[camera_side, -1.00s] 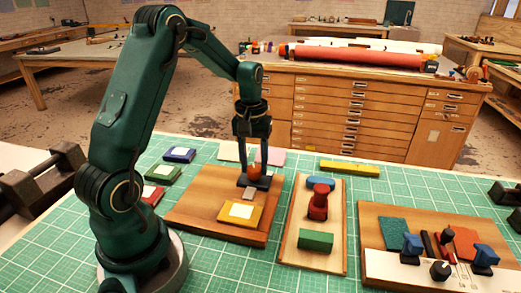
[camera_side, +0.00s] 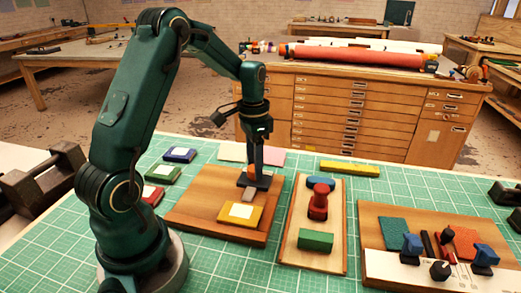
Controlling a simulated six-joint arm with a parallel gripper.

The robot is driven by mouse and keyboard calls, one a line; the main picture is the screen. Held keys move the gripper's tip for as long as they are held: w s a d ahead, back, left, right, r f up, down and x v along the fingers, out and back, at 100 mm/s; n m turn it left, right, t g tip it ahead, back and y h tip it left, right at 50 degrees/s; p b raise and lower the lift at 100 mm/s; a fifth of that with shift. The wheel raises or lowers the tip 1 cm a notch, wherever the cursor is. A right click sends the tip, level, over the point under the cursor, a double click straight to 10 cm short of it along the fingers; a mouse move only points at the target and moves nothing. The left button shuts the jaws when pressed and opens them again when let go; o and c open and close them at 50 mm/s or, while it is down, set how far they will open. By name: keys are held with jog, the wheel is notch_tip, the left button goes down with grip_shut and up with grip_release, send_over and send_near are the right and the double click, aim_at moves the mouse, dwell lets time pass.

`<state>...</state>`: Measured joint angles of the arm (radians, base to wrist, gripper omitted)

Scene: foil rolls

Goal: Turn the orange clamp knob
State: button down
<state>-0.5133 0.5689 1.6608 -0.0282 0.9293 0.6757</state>
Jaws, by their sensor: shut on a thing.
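My gripper (camera_side: 255,168) points straight down over the clamp on the left wooden board (camera_side: 192,208). The fingers are seen edge-on, one in front of the other. The dark clamp base (camera_side: 262,184) shows just below the fingertips. A small grey-brown piece (camera_side: 248,193) sticks out from the base toward the front. A yellow block (camera_side: 241,213) with a white label lies on the same board in front of it.
A narrow board (camera_side: 294,240) to the right carries a red knob (camera_side: 319,203), a blue piece and a green block (camera_side: 316,241). A further board with blue and black knobs stands at right. Small labelled blocks (camera_side: 179,155) lie to the left on the green mat (camera_side: 350,190).

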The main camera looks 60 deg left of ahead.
jog(key=m, duration=0.6)
jog(key=shift+m, duration=0.3)
dwell(0.5)
jog(key=shift+c, duration=1.8)
grip_release()
jog(key=shift+r, duration=0.1)
jog(key=shift+r, duration=2.5)
